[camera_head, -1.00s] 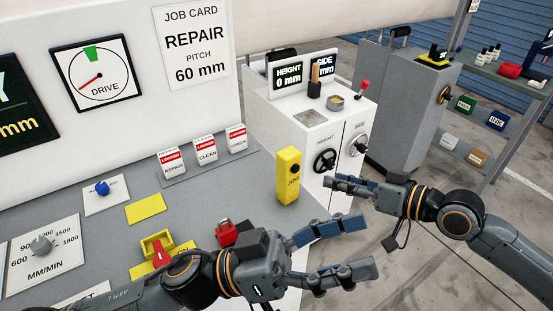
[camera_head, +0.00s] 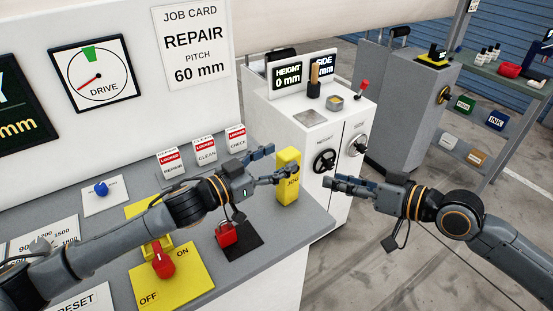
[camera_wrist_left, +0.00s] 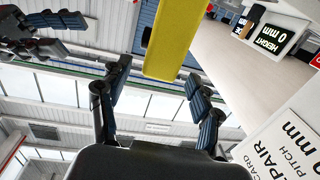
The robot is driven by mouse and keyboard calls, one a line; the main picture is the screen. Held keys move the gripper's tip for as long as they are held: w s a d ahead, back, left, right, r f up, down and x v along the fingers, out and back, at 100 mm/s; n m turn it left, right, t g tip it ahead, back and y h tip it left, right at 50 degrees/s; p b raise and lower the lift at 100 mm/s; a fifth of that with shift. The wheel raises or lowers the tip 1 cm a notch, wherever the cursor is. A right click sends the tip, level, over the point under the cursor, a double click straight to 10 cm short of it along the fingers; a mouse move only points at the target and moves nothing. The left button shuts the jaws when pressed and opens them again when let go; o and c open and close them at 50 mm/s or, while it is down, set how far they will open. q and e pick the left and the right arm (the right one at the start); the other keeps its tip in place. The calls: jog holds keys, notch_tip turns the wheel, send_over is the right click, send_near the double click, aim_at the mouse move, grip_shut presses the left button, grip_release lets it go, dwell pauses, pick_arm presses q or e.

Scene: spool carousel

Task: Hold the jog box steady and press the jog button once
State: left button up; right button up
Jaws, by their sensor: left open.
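The yellow jog box (camera_head: 289,177) stands upright near the right end of the grey console. Part of its JOG lettering shows in the head view; its button is hidden behind a finger of my left gripper. My left gripper (camera_head: 268,164) is open, its fingers pointing at the box from the left. In the left wrist view the box (camera_wrist_left: 174,38) appears ahead, between the fingertip directions; I cannot tell whether a finger touches it. My right gripper (camera_head: 338,184) is open and empty, to the right of the box and apart from it.
A red padlock (camera_head: 227,235) on a dark pad and a red switch (camera_head: 163,262) on a yellow plate lie below my left arm. Several locked cards (camera_head: 204,150) stand behind. A white cabinet (camera_head: 300,140) with handwheels stands beyond the box.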

aim_at(297, 150)
pick_arm(q)
jog(key=x, duration=0.7)
jog(key=shift+w+d, duration=0.1)
jog(key=shift+d, duration=0.1)
grip_shut()
dwell(0.8)
pick_arm(e)
grip_shut()
dwell(1.1)
